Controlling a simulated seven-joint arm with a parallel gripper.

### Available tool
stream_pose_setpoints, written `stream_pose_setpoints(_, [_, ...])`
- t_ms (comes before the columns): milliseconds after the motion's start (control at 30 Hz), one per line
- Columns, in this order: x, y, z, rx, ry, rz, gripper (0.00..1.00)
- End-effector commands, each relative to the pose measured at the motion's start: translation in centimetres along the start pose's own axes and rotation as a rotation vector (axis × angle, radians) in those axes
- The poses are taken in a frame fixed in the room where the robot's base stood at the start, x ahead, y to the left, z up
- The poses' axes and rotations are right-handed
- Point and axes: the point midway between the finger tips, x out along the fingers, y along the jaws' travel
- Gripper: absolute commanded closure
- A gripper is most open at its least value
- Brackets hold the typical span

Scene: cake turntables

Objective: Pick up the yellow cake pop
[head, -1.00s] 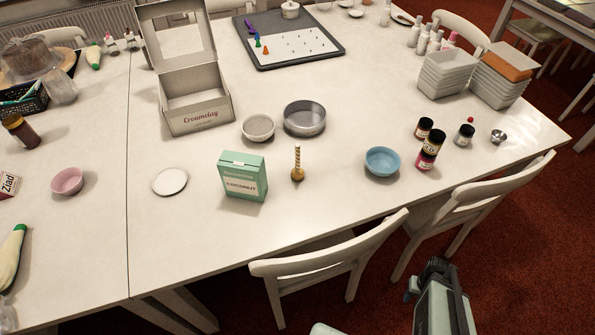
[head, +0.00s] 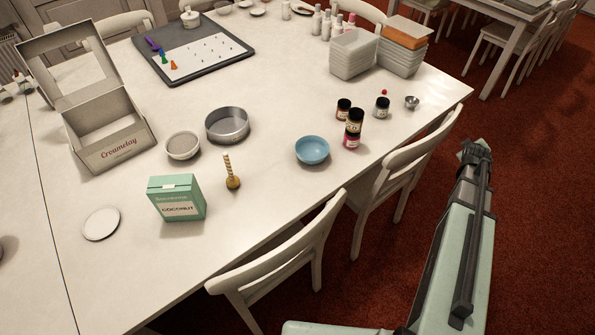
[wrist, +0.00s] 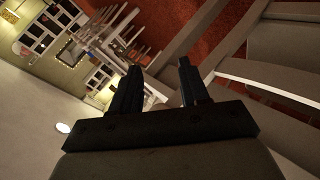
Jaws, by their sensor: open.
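The yellow cake pop (head: 233,184) stands on the white table, its golden ball down and its striped stick pointing up. It is just right of the green coconut box (head: 177,198) and left of the blue bowl (head: 312,150). My gripper (head: 474,150) is off the table's right edge, above the red carpet, well to the right of the cake pop. In the wrist view my gripper (wrist: 158,72) is open, with nothing between its two fingers. The cake pop is not in the wrist view.
White chairs (head: 285,262) stand along the near table edge. Dark-lidded jars (head: 354,122), a metal pan (head: 228,125), a grey bowl (head: 183,145) and a Creamelay box (head: 110,147) stand around the cake pop. The table in front of the cake pop is bare.

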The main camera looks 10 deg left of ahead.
Motion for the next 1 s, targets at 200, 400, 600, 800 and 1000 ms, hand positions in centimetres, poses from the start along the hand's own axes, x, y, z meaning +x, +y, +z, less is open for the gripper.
stream_pose_setpoints(200, [-1.5, 10.3, -3.2, -0.099, 0.063, 0.171, 0.55])
stream_pose_setpoints(400, [-3.4, 15.0, -7.2, -0.162, 0.103, 0.238, 0.55])
stream_pose_setpoints(600, [-5.4, 14.7, -14.4, -0.194, 0.151, 0.2, 0.55])
stream_pose_setpoints(800, [-7.5, 9.7, -21.7, -0.197, 0.186, 0.073, 0.55])
stream_pose_setpoints(1000, [-10.6, 2.7, -28.7, -0.201, 0.203, -0.09, 0.55])
